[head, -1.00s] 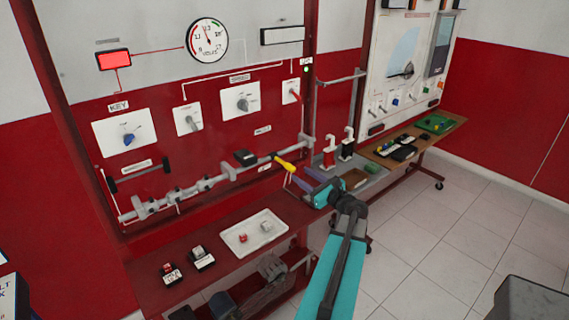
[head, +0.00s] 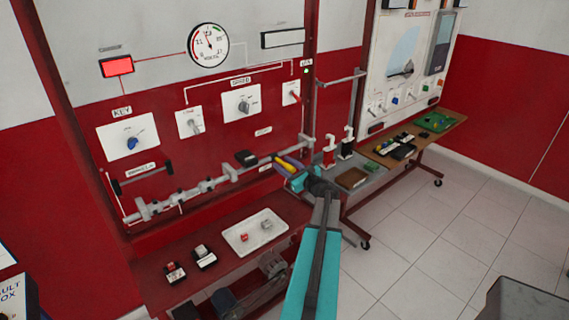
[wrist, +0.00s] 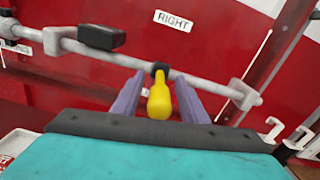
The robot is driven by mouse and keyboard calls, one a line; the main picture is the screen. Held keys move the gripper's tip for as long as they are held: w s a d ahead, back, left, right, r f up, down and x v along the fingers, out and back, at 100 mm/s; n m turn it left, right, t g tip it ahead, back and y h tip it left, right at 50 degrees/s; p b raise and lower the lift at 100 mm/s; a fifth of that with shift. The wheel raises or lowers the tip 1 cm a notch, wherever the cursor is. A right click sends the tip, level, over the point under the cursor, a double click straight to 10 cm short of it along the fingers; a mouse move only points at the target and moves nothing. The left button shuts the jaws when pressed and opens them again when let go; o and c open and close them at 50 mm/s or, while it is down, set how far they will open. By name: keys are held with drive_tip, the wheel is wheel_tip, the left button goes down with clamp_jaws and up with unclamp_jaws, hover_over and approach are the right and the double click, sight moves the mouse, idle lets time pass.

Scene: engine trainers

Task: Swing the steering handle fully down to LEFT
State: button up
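The steering handle is a yellow grip (wrist: 159,99) on a dark collar around a long grey horizontal bar (wrist: 120,57) in the wrist view. It points toward my camera. In the head view the yellow handle (head: 292,163) shows at the right part of the bar. My gripper (wrist: 158,92) is open, with one purple finger on each side of the yellow grip. A gap shows on at least the left side; contact on the right side is hard to tell. A white RIGHT label (wrist: 173,21) is on the red panel above the handle.
A black block (wrist: 101,37) sits on the bar left of the handle, and a grey bracket (wrist: 243,90) holds the bar at right. Below in the head view, a white tray (head: 240,246) lies on the red shelf. Red and black clamps (head: 329,152) stand at right.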

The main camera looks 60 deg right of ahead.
drive_tip(key=shift+w, duration=0.15)
clamp_jaws()
